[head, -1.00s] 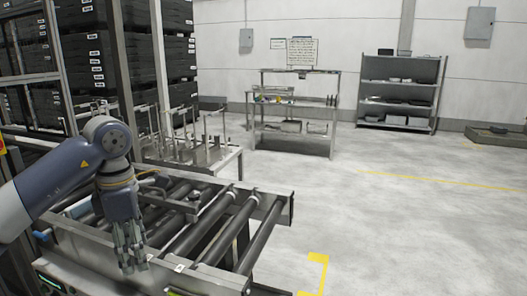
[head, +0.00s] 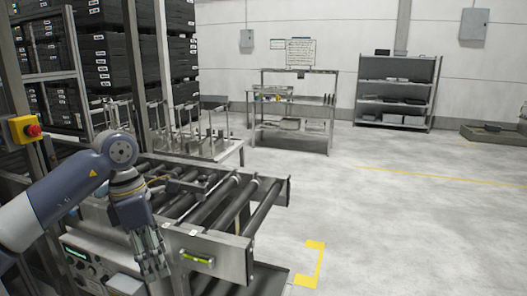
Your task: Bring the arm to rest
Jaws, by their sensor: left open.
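My left arm comes in from the left in the head view. My left gripper (head: 152,262) hangs with its fingers pointing down, in front of the near side rail of the roller conveyor (head: 222,250). Its fingers are open and I see nothing between them. My right gripper is not in view.
A red stop button on a yellow box (head: 26,130) is at the far left, and a control panel (head: 88,268) sits below my arm. A rack with upright posts (head: 205,147) stands behind the rollers. A workbench (head: 293,125) and a shelf (head: 397,90) stand far back.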

